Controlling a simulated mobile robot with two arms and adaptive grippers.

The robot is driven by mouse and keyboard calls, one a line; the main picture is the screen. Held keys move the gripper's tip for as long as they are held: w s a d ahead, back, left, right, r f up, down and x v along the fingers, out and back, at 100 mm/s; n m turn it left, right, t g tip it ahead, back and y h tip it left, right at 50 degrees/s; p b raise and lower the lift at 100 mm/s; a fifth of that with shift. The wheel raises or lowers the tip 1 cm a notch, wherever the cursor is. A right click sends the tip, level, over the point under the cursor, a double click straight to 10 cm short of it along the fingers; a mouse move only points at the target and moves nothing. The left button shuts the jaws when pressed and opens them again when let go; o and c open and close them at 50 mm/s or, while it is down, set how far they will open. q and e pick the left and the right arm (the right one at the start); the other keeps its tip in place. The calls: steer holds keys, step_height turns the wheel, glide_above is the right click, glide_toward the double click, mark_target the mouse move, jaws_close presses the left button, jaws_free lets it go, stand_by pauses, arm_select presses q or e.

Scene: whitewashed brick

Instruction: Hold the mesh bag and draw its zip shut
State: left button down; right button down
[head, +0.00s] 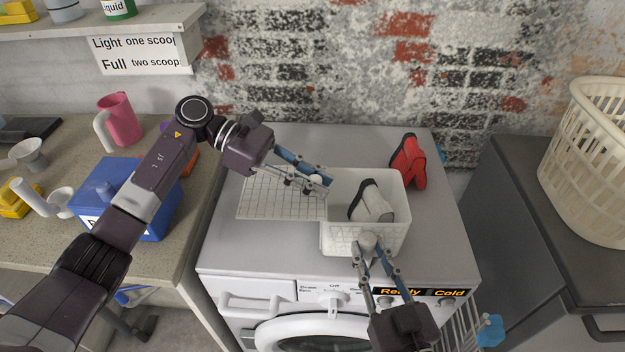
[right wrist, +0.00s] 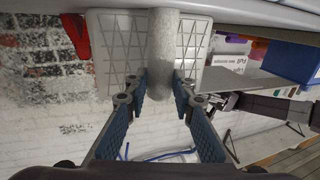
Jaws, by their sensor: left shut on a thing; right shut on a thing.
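The white mesh bag (head: 337,205) stands box-like on the washing machine top, its mesh lid (head: 275,200) folded open to the left. A grey and black shoe (head: 372,203) lies inside. My left gripper (head: 318,184) is shut at the bag's upper left edge, beside the lid's fold; a small pale piece between its fingers looks like the zip pull, though the fingers mostly hide it. My right gripper (head: 369,247) is shut on a grey rounded tab (head: 369,238) at the bag's front wall. The tab also shows between its fingers in the right wrist view (right wrist: 162,55).
A blue box (head: 103,195) and a pink jug (head: 119,119) are on the left counter. A cream laundry basket (head: 590,165) is at right.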

arm_select(q)
steer(key=d, duration=1.6)
steer(key=shift+w+d, duration=0.2)
steer(key=shift+w, duration=0.05)
arm_select(e)
steer(key=shift+a, duration=0.1)
arm_select(q)
steer(key=c, duration=1.8)
jaws_free()
steer(key=shift+o, duration=0.3)
steer(key=v, duration=1.2)
steer(key=shift+a, duration=0.1)
arm_select(e)
steer(key=c, duration=1.5)
jaws_free()
steer(key=shift+c, duration=0.2)
